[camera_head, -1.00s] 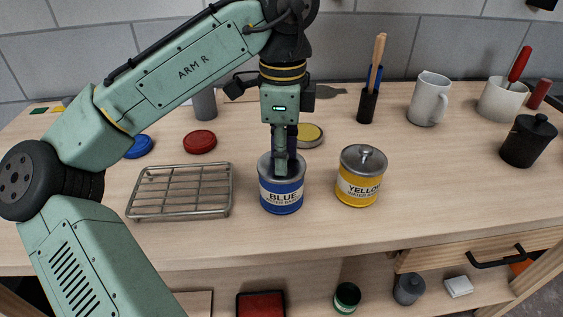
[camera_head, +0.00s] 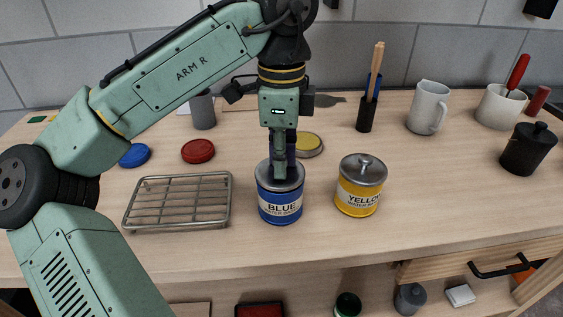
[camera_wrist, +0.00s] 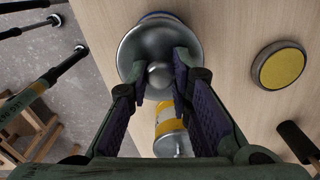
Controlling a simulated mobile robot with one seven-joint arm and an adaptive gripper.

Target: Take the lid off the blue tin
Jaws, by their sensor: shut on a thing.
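The blue tin (camera_head: 280,207) stands upright on the wooden bench, with its label facing front. Its grey metal lid (camera_head: 263,178) sits on top of the tin. In the wrist view the round lid (camera_wrist: 133,45) has a ball knob (camera_wrist: 159,75) at its middle. My gripper (camera_head: 280,174) points straight down over the tin. In the wrist view its two fingers (camera_wrist: 160,72) are shut on the knob, one at each side. The head view hides the knob behind my gripper.
A yellow tin (camera_head: 359,190) with a knobbed lid stands close at the right. A wire rack (camera_head: 180,201) lies at the left, bare. Behind are a red lid (camera_head: 198,151), a blue lid (camera_head: 135,155) and a round yellow-topped disc (camera_head: 309,144). The front bench strip is clear.

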